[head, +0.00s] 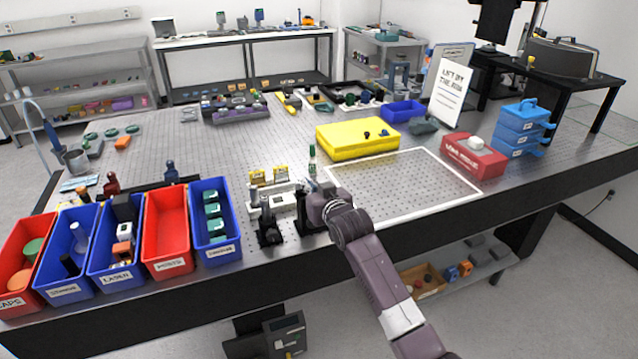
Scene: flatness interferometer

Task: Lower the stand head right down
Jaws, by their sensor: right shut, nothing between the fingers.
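Two things could be the stand, and I cannot tell which has the head. One is a small white and black apparatus (272,203) at the front middle of the perforated table. The other is a tall black device (495,20) on a black side bench at the back right, cut off by the top edge. My right gripper (310,186) is at the right end of the white and black apparatus, shut and empty. Its fingertips are small and partly hidden by the wrist, so I cannot tell whether they touch anything. My left gripper is not in view.
Red and blue bins (165,234) line the front left edge. A green-capped bottle (312,158) stands just behind my right gripper. A yellow case (357,140) lies behind a white-outlined, empty area (410,185). A red box (473,156) and blue drawers (523,128) stand right.

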